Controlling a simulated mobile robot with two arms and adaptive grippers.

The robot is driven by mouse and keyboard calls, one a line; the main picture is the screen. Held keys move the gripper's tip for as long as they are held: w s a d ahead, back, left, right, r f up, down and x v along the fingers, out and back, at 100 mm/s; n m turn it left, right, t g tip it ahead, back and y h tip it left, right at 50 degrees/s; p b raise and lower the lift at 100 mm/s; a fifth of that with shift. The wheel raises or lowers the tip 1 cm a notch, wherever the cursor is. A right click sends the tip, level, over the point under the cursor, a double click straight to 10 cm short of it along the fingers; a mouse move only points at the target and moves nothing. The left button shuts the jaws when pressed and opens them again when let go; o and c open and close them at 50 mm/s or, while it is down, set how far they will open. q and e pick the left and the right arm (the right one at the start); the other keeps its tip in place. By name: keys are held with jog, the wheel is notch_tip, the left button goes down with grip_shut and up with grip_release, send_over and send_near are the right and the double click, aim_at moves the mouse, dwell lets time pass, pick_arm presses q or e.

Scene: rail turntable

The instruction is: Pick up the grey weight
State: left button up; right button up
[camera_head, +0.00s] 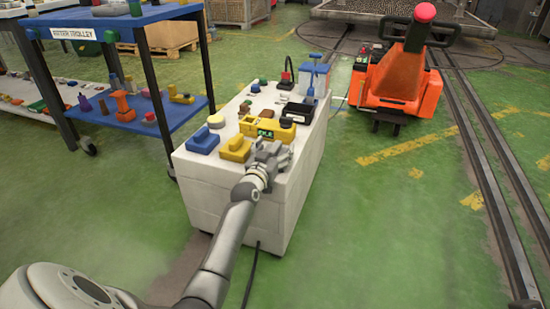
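My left gripper (271,153) reaches over the near right part of the white cabinet top (204,165). It is grey and small in view, and I cannot tell whether its fingers are open or shut. I cannot make out a grey weight apart from the grey gripper; the gripper covers part of the top there. My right gripper is not in view.
A blue trolley (95,22) stands left. An orange machine (397,78) stands behind right, near rails.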

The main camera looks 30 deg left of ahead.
pick_arm(q)
jog(key=c, duration=0.9)
jog(key=shift+w+r, duration=0.1)
jog(key=shift+r, duration=0.15)
jog(key=shift+c, duration=0.2)
jog(key=shift+r, duration=0.15)
